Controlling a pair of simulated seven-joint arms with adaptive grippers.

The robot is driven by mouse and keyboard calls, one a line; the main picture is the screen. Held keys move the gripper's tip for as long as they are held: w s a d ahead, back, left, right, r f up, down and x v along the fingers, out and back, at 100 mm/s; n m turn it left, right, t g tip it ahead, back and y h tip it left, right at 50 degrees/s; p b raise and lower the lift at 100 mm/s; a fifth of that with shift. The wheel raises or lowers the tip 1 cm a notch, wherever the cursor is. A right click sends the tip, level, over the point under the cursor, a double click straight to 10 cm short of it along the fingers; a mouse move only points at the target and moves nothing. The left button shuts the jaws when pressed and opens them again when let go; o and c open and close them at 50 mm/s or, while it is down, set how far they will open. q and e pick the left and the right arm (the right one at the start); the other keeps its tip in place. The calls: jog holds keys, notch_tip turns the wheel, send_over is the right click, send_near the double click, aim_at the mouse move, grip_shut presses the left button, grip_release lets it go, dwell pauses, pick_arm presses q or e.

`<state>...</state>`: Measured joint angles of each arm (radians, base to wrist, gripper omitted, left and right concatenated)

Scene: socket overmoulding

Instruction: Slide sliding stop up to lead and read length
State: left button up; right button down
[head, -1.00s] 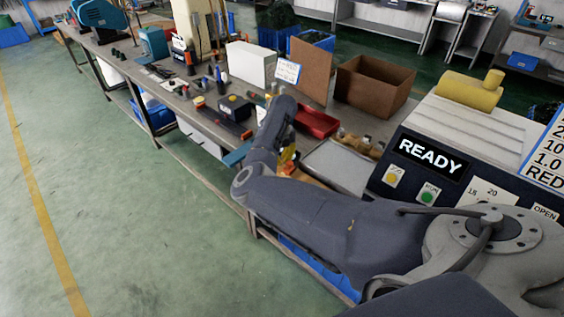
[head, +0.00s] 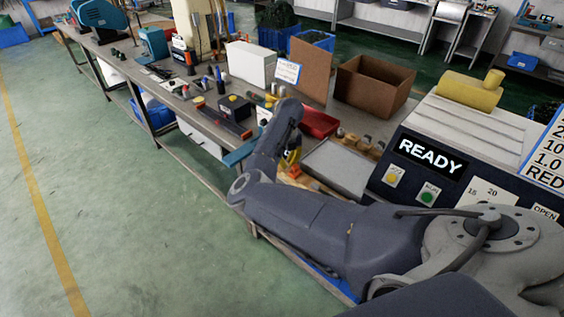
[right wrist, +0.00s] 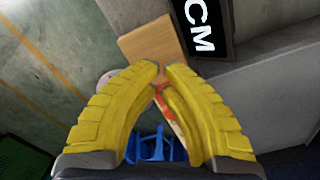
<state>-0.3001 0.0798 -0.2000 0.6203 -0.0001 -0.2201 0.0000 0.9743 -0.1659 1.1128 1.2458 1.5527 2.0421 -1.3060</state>
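My right gripper (right wrist: 161,68) has yellow fingers whose tips nearly meet, with only a narrow gap and nothing clearly held between them. In the head view it (head: 291,156) is mostly hidden by my right arm, over the bench's front edge. Just past the fingertips in the right wrist view lies a plain light-wood piece (right wrist: 150,38). Beside it is a black strip (right wrist: 203,28) with white "CM" lettering, apparently the length scale. An orange-red piece shows behind the fingers. I cannot make out the sliding stop or the lead for certain. My left gripper is out of view.
On the bench stand a red tray (head: 319,123), a brown open box (head: 373,87), a white box (head: 251,63) and a grey flat plate (head: 340,167). A machine with a READY display (head: 432,156) stands at the right. Green floor is clear at the left.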

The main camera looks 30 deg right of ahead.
aim_at(297, 167)
jog(key=shift+s+d, duration=0.15)
jog(key=shift+s, duration=0.5)
jog(key=shift+s+d, duration=0.15)
jog(key=shift+s, duration=0.5)
jog(key=shift+s+d, duration=0.1)
jog(key=shift+s, duration=0.25)
jog(key=shift+s+d, duration=0.2)
jog(key=shift+s, duration=0.55)
jog(key=shift+s+d, duration=0.15)
jog(key=shift+s, duration=0.65)
jog(key=shift+w+a, duration=0.15)
jog(key=shift+w, duration=0.5)
jog(key=shift+w+r, duration=0.1)
jog(key=shift+r, duration=3.4)
